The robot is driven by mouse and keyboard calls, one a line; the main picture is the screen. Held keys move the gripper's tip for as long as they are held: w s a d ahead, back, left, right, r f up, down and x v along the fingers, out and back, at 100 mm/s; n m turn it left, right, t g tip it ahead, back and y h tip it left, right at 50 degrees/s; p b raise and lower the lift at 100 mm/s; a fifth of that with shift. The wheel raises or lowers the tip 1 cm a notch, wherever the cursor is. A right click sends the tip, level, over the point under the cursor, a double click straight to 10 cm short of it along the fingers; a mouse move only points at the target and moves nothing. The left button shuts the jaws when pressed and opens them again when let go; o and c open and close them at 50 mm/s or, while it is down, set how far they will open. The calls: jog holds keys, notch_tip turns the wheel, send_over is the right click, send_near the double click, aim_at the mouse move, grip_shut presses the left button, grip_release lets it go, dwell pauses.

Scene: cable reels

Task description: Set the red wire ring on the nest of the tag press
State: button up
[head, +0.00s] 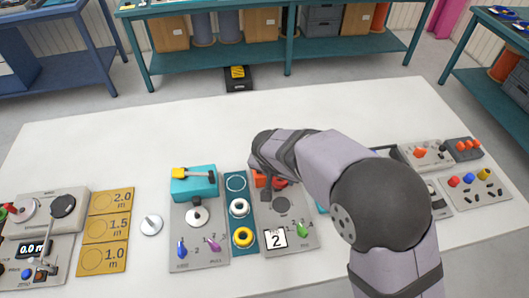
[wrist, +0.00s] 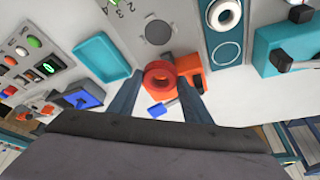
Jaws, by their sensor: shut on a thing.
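The red wire ring (wrist: 160,75) is between the two fingers of my gripper (wrist: 160,82), which is shut on it. In the head view a bit of the red ring (head: 280,183) shows below my gripper (head: 272,184). It is held over the grey station with an orange press head (wrist: 189,66); this head (head: 261,181) is partly hidden by my arm in the head view. A dark round nest (head: 281,205) lies on that station's plate, and the wrist view shows the nest (wrist: 159,32) apart from the ring. I cannot read which station is the tag press.
A blue strip (head: 229,188) to the left holds a white ring (head: 239,207) and a yellow ring (head: 242,237); its far spot is empty. Left of it stands a teal press (head: 194,184) with a yellow handle. A teal tray (wrist: 102,57) shows beside the station in the wrist view.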

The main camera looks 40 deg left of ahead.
aim_at(280, 187)
jog(key=f+m, duration=0.1)
jog(key=d+f+m+h, duration=0.1)
jog(key=s+f+m, duration=0.1)
jog(key=f, duration=0.1)
jog(key=shift+d, duration=0.2)
jog(key=shift+m+h, duration=0.3)
jog(key=shift+m, duration=0.2)
jog(key=shift+f, duration=0.1)
jog(key=shift+f+b, duration=0.95)
jog(key=shift+f, duration=1.25)
jog(key=shift+f, duration=0.15)
jog(key=o, duration=1.1)
jog(key=shift+o, duration=0.2)
jog(key=shift+a, duration=0.1)
jog(key=shift+r+p, duration=1.75)
jog(key=shift+r, duration=2.25)
